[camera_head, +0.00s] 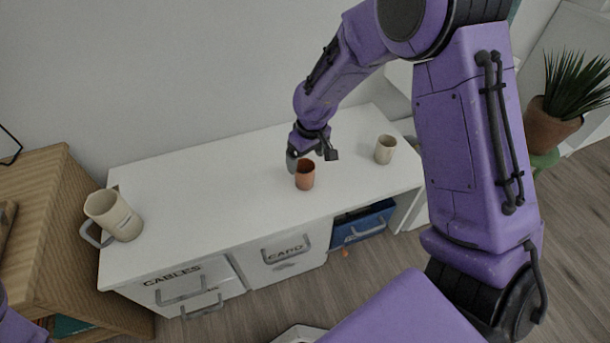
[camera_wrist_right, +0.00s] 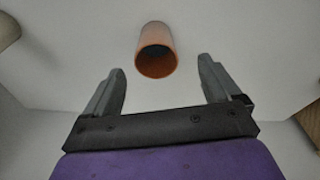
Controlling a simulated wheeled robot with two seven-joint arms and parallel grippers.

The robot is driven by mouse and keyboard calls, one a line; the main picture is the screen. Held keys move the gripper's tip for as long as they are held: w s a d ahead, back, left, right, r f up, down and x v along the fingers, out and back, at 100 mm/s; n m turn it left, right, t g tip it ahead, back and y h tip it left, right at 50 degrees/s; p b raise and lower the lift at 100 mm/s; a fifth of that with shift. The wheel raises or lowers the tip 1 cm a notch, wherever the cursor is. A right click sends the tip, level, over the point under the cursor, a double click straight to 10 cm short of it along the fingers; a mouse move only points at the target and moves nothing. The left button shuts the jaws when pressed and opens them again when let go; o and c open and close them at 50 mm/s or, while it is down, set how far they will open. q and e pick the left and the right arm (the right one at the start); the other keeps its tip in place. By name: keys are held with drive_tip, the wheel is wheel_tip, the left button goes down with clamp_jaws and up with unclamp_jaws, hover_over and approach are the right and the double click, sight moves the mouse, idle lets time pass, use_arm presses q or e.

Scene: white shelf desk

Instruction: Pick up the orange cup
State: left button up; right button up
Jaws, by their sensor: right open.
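The orange cup (camera_head: 305,176) stands upright on the white desk (camera_head: 215,200), right of its middle. In the right wrist view the orange cup (camera_wrist_right: 157,52) lies ahead of the fingertips, roughly midway between them, with its dark mouth toward the camera. My right gripper (camera_head: 312,154) is just behind and above the cup in the head view. In the right wrist view its two grey fingers (camera_wrist_right: 163,78) are spread wide, with nothing between them. My left gripper is out of view.
A beige cup (camera_head: 385,149) stands to the right of the orange cup. A large beige mug (camera_head: 112,215) sits at the desk's left end. Drawers and a blue bin (camera_head: 362,225) are below the desktop. The desktop's middle is clear.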

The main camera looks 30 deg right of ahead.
sight(304, 175)
drive_tip(key=shift+n, duration=0.4)
drive_tip(key=f+b, duration=0.2)
drive_tip(key=f, duration=0.1)
drive_tip(key=w+f+b, duration=0.1)
drive_tip(key=f, duration=0.2)
drive_tip(key=f+b, duration=0.2)
drive_tip(key=f, duration=0.1)
drive_tip(key=shift+w+d+f+b, duration=0.25)
drive_tip(key=shift+w+f+b, duration=0.05)
drive_tip(key=shift+w+f, duration=0.1)
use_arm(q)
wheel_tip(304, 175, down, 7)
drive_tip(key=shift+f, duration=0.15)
use_arm(e)
drive_tip(key=shift+r, duration=0.15)
drive_tip(key=c, duration=1.2)
